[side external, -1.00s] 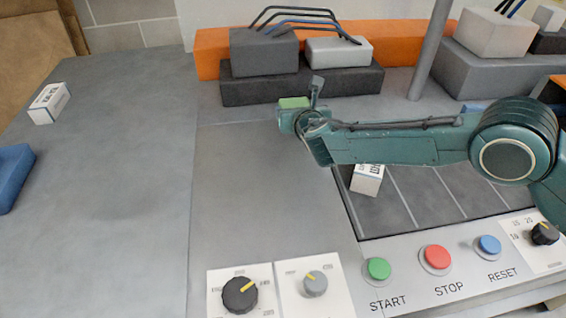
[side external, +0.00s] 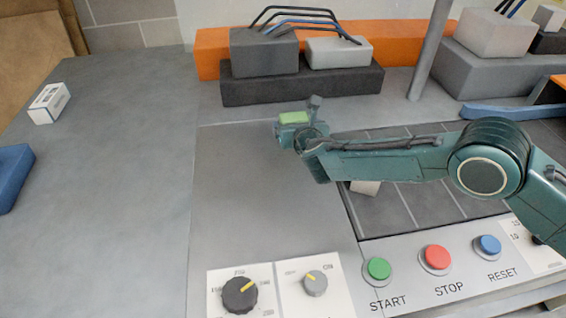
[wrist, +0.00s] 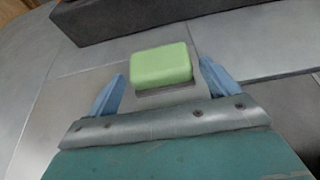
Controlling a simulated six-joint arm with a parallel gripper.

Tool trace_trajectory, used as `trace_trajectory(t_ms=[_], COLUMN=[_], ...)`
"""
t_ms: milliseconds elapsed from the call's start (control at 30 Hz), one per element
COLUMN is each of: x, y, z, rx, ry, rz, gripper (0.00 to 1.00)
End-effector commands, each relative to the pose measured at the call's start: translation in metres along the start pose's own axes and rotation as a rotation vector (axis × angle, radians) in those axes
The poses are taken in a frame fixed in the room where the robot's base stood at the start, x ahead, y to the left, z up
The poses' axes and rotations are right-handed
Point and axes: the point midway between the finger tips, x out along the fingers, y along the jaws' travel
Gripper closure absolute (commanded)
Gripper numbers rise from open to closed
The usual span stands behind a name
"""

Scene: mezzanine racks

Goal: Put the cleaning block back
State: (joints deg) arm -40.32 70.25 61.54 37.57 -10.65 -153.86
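The cleaning block looks to be the green block with a grey underside. In the side view the green block (side external: 293,118) is at the end of my arm, above the grey worktop, in front of the dark grey base. In the wrist view the green block (wrist: 161,66) lies between the two blue fingers of my gripper (wrist: 163,70), with narrow gaps seeming to show at its sides. It has travelled with my gripper (side external: 299,127), so I read the gripper as shut on it. The finger contact is not clearly visible.
A dark grey base (side external: 300,88) with boxes and cables stands behind. A white carton (side external: 48,103) and a blue object (side external: 12,177) are at left. A white box (side external: 366,187) is partly hidden under my arm. A grey post (side external: 432,55) rises behind. Worktop at left is open.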

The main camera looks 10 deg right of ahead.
Motion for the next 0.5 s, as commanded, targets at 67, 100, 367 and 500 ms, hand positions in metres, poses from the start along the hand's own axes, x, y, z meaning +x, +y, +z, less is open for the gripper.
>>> trace_trajectory(t_ms=[67, 100, 367, 500], x=[-0.0001, -0.0001, -0.0005, -0.0031], y=[0.0, 0.0, 0.0, 0.0002], z=[0.0002, 0.0003, 0.0012, 0.0029], rx=[0.0, 0.0, 0.0, 0.0], ry=[0.0, 0.0, 0.0, 0.001], rz=[0.0, 0.0, 0.0, 0.0], gripper=[0.06, 0.06, 0.06, 0.06])
